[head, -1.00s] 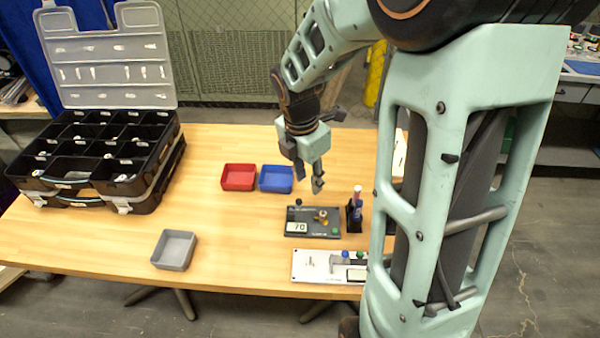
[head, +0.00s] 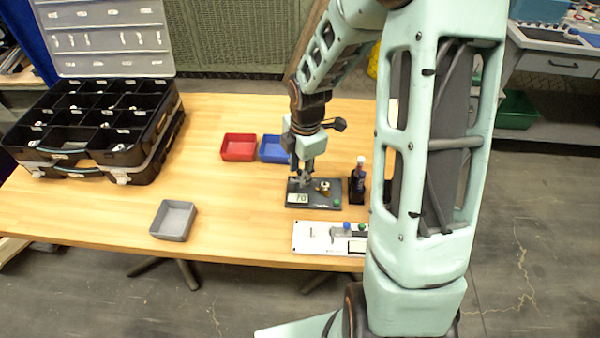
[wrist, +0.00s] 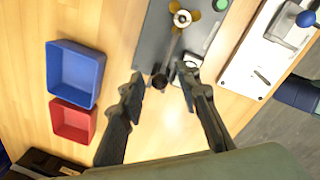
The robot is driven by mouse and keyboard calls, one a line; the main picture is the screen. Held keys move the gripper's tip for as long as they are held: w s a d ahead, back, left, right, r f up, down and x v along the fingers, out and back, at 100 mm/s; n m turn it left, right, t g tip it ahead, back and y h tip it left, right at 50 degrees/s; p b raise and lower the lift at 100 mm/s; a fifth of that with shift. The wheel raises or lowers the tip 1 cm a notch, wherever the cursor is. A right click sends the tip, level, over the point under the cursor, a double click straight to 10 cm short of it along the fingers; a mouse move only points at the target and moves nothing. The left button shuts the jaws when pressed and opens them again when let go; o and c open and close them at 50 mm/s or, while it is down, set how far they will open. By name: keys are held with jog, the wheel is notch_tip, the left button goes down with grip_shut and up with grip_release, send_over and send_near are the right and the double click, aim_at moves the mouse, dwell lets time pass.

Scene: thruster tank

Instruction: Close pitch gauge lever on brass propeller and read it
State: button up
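The pitch gauge (head: 316,207) is a dark plate on the wooden table, with a small display (head: 298,198) that seems to read 70 and a green button (head: 337,203). The brass propeller (wrist: 182,18) sits on a post on the plate; it is small in the head view (head: 322,186). In the wrist view the grey lever (wrist: 172,48) runs from beside the propeller to a dark knobbed end (wrist: 160,81). My gripper (wrist: 160,77) is open, its fingertips on either side of that end with gaps visible. In the head view my gripper (head: 306,180) is over the gauge's back left part.
A white panel (head: 310,238) with a blue knob lies in front of the gauge. A dark holder with a bottle (head: 358,182) stands just right. Red (head: 238,148) and blue (head: 273,149) bins are behind; a grey bin (head: 173,220) and black organizer (head: 130,150) are left.

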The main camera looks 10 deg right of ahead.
jog(key=shift+f, duration=0.35)
jog(key=shift+c, duration=0.7)
grip_shut()
